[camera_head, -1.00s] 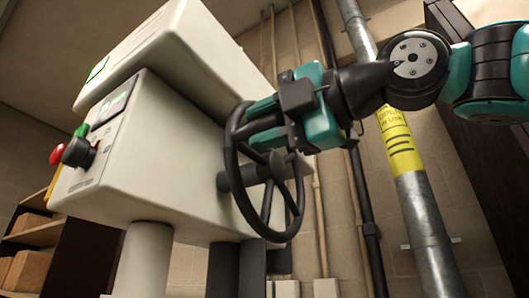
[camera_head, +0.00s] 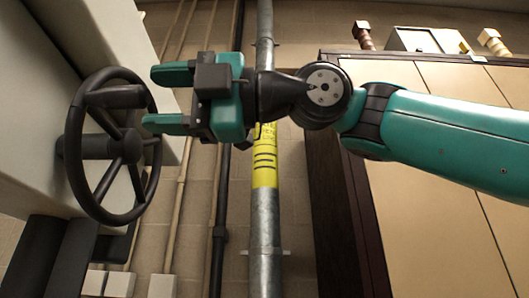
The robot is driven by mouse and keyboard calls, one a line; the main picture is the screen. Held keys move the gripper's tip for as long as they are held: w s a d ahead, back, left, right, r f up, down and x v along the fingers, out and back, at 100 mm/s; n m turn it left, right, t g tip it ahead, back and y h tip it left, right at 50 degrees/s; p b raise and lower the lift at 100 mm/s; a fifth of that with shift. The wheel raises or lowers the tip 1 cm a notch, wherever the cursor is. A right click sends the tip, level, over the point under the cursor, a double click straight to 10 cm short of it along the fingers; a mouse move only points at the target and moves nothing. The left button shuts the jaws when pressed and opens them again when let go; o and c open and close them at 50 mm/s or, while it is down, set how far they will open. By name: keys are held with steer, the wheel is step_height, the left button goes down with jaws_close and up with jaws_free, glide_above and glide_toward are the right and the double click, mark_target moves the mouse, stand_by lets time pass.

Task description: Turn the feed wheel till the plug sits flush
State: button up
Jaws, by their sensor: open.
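The feed wheel (camera_head: 76,155) is a black spoked handwheel on the side of the pale machine (camera_head: 105,30), at the left of the head view. A dark handle bar (camera_head: 116,97) shows at its upper part. My gripper (camera_head: 147,99) has teal fingers that point left toward the wheel. The fingers are apart, with nothing seen between them. Their tips lie close to the wheel's right rim in the picture; I cannot tell whether they touch it. The plug is not in view.
A grey vertical pipe (camera_head: 265,218) with a yellow label stands behind my gripper. Thinner pipes run up the block wall. A tan cabinet (camera_head: 430,235) with dark edging fills the right, with small items on top. Dark blocks (camera_head: 68,258) sit below the wheel.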

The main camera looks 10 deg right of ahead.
steer(key=s+d, duration=0.2)
steer(key=d, duration=1)
steer(key=shift+p, duration=0.45)
steer(key=shift+w+f, duration=0.1)
steer(key=shift+f, duration=0.05)
